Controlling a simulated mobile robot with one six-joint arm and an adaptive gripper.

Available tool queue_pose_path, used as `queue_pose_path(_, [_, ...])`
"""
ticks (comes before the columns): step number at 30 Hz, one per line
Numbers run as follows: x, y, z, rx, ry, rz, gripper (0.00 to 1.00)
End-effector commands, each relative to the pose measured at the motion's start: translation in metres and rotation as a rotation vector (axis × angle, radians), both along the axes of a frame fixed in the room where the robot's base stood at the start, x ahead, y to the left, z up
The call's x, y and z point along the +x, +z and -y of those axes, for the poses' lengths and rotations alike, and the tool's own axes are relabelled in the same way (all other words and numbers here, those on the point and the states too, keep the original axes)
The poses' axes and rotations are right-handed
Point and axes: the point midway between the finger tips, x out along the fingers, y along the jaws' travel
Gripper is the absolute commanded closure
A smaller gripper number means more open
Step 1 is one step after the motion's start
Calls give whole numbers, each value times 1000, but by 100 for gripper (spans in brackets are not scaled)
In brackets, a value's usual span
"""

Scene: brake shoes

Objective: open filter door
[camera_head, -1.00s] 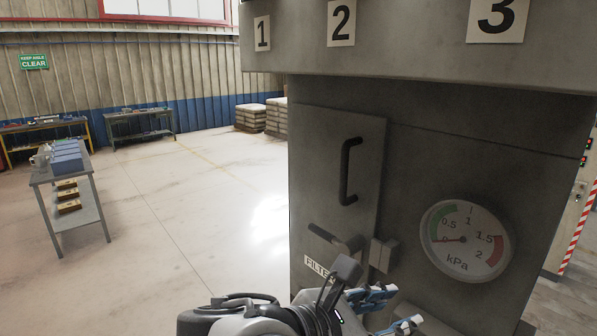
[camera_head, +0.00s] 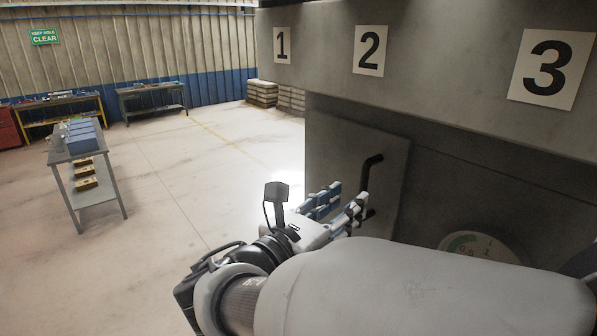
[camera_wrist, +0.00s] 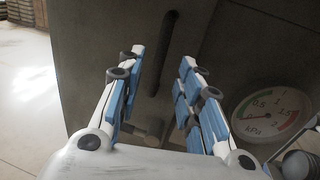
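The filter door (camera_head: 342,150) is a grey metal panel on the front of the machine, and it looks shut. Its black vertical bar handle (camera_head: 369,172) is on the right side of the door; my fingers hide its lower part in the head view. My gripper (camera_head: 348,202) is open in front of the door. In the wrist view the handle (camera_wrist: 163,55) stands between and beyond the two blue-padded fingers (camera_wrist: 160,85), and nothing is gripped. A latch (camera_wrist: 145,128) shows low on the door between the fingers. The FILTER label is hidden.
A pressure gauge (camera_head: 480,248) is right of the door, partly behind my arm. An overhanging ledge with number plates (camera_head: 370,50) is above. A bench (camera_head: 85,160) stands far left. The floor left of the machine is clear.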

Motion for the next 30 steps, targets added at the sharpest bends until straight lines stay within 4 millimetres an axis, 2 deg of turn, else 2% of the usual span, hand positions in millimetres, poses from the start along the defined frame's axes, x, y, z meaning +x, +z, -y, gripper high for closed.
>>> queue_pose_path(1, [8, 1, 10, 0, -7, -1, 67])
queue_pose_path(6, [31, 1, 32, 0, -6, -1, 67])
queue_pose_path(12, [49, 0, 46, 1, -2, 0, 67])
queue_pose_path(23, [53, 0, 49, 1, 0, 0, 67])
queue_pose_path(30, [53, 0, 49, 1, 0, 0, 82])
